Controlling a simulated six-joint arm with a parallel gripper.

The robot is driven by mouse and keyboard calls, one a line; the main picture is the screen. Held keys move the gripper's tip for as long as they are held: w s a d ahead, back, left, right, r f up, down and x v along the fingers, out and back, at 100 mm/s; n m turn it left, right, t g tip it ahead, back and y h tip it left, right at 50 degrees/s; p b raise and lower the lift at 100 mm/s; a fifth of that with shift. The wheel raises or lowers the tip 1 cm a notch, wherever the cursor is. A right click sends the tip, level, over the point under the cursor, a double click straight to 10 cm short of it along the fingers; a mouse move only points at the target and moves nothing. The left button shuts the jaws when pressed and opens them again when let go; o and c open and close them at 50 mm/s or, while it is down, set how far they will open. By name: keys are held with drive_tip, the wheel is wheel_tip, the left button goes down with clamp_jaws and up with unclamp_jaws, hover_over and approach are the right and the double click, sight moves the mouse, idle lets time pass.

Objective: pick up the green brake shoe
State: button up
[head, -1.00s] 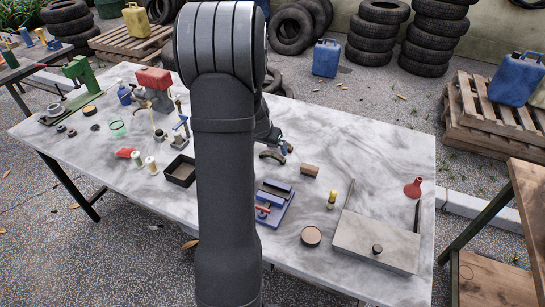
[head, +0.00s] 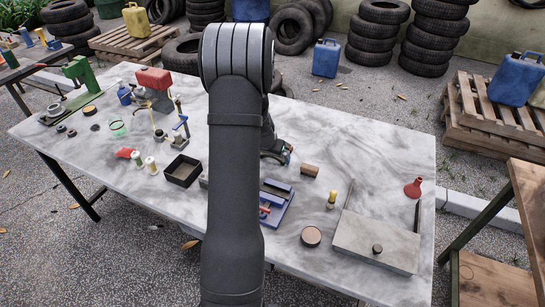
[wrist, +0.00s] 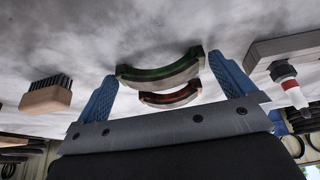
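The green brake shoe (wrist: 158,74) lies on the table as a curved piece in the wrist view, between the two blue fingers of my gripper (wrist: 162,68). A second curved strip, dark reddish with a pale edge, shows just below it; I cannot tell whether it is part of the same shoe. My gripper is open, with one finger at each side of the shoe and a visible gap at the left.
A wooden brush (wrist: 47,98) lies left of the gripper in the wrist view; it shows in the head view (head: 309,170). A blue vise (head: 277,203), partly behind my arm, stands nearer the front. A black tray (head: 182,171) is left.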

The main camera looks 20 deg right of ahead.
drive_tip(key=c, duration=0.7)
drive_tip(key=shift+r, duration=0.15)
